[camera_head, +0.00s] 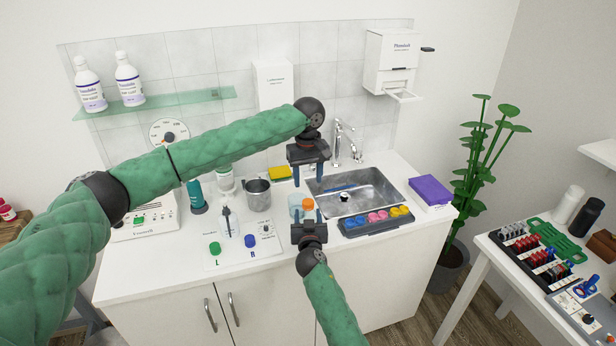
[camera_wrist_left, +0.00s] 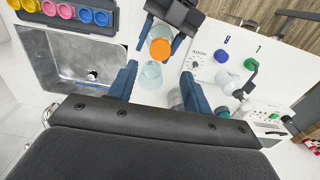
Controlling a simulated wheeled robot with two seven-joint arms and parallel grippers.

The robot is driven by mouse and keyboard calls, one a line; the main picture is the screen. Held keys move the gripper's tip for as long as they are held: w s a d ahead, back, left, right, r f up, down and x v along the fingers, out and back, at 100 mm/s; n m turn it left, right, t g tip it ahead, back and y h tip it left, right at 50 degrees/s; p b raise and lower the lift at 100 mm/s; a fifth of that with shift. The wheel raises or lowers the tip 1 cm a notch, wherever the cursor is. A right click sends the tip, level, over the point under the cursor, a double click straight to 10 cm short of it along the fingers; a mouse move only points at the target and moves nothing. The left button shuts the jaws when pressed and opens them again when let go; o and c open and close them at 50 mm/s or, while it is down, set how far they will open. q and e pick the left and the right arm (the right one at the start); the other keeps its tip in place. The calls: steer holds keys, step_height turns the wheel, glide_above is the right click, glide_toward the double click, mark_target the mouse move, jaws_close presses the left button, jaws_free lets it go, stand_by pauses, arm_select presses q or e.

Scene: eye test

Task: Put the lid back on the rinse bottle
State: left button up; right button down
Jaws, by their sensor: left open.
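An orange lid (camera_head: 308,204) sits on a small clear body between the fingers of my right gripper (camera_head: 307,214). In the left wrist view the orange lid (camera_wrist_left: 160,48) also shows between those fingers, which look apart from it in the head view. A clear, pale blue vessel (camera_head: 294,200) stands just left of it. It also shows in the left wrist view (camera_wrist_left: 151,76), between my left fingers in the picture. My left gripper (camera_head: 308,174) is open and empty, pointing down above the counter. I cannot tell which clear piece is the rinse bottle.
The sink (camera_head: 372,190) lies right of the grippers, with a tray of coloured pots (camera_head: 376,221) in front. A purple box (camera_head: 430,190) stands right.

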mark_target(308, 202)
arm_select(q)
steer(key=shift+f, duration=0.15)
steer(key=shift+f, duration=3.85)
